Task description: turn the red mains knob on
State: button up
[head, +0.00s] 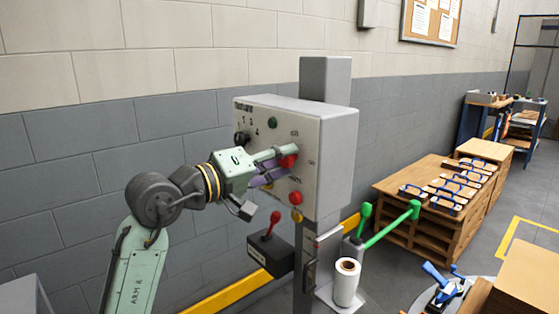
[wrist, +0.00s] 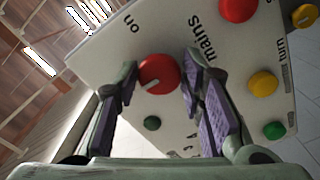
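The red mains knob (wrist: 158,74) is round with a pale pointer mark and sits on the light grey panel, near the printed words "mains" and "on". Its pointer mark slants toward the lower left in the wrist view. In the head view the knob (head: 289,161) is partly hidden by my fingers. My gripper (wrist: 160,70) has one finger on each side of the knob, with the fingertips at its edges. I cannot tell whether the pads press on it. My gripper (head: 285,161) reaches the panel from the left in the head view.
Below are a red-handled lever (head: 274,218), a green handle (head: 390,226) and a white roll (head: 346,283).

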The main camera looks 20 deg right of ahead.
jog(key=c, duration=0.7)
jog(key=shift+f+m+b, duration=0.1)
jog(key=shift+m+b, duration=0.5)
jog(key=shift+m, duration=0.5)
jog(key=m+b, duration=0.2)
jog(key=m, duration=0.2)
jog(key=m+b, duration=0.3)
jog(key=m, duration=0.3)
jog(key=shift+m, duration=0.4)
jog(key=m+b, duration=0.2)
jog(key=m, duration=0.2)
jog(key=shift+m, duration=0.4)
